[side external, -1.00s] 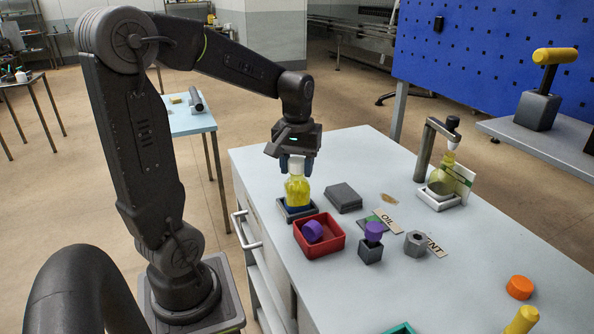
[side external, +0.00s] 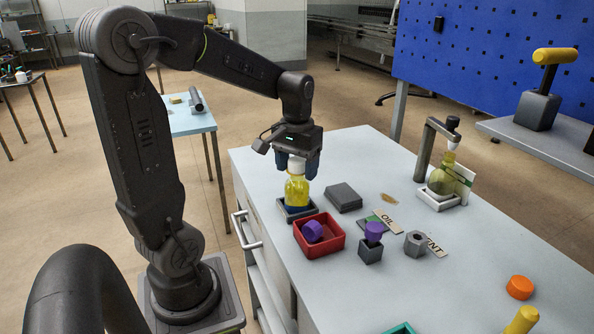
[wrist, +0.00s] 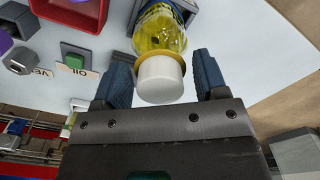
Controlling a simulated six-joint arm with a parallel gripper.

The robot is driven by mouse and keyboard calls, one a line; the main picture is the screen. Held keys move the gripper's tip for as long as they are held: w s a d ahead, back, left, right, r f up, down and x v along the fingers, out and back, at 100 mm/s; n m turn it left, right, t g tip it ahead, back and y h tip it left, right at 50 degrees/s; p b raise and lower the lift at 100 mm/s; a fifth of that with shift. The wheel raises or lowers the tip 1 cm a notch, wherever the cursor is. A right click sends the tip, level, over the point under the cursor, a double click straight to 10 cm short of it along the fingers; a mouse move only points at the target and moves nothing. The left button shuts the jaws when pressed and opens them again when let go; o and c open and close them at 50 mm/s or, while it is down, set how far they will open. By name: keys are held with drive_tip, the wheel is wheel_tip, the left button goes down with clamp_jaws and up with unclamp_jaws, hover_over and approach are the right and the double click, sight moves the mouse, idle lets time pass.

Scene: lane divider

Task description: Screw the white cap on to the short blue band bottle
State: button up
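The short blue band bottle (side external: 297,190) holds yellow liquid and stands upright in a dark square holder (side external: 284,216) on the table. Its blue band is low on the body. The white cap (wrist: 161,79) sits on top of the bottle's neck in the wrist view; I cannot tell how tightly it is seated. My gripper (side external: 297,170) is directly above the bottle, pointing down. In the wrist view its two blue fingers stand on either side of the cap, with a visible gap on each side, so it is open.
A red tray (side external: 333,243) with a purple cap (side external: 312,231) stands in front of the holder. A dark block (side external: 343,197) lies to its right. A purple-topped block (side external: 372,250), a grey hex nut (side external: 415,243) and label plates are further right. A flask (side external: 441,181) stands in a stand behind.

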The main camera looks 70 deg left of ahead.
drive_tip(key=shift+o, duration=0.5)
drive_tip(key=shift+r, duration=0.15)
wheel_tip(320, 180, up, 14)
drive_tip(key=shift+f, duration=0.2)
drive_tip(key=s+d+f+m+t, duration=0.2)
drive_tip(key=s+d+f+m, duration=0.1)
drive_tip(key=d, duration=0.5)
drive_tip(key=s+d+f+m+t, duration=0.3)
drive_tip(key=d+f, duration=0.3)
drive_tip(key=d, duration=0.2)
drive_tip(key=shift+s+d+f+m+t, duration=0.25)
drive_tip(key=shift+s+m, duration=0.25)
drive_tip(key=shift+s, duration=0.35)
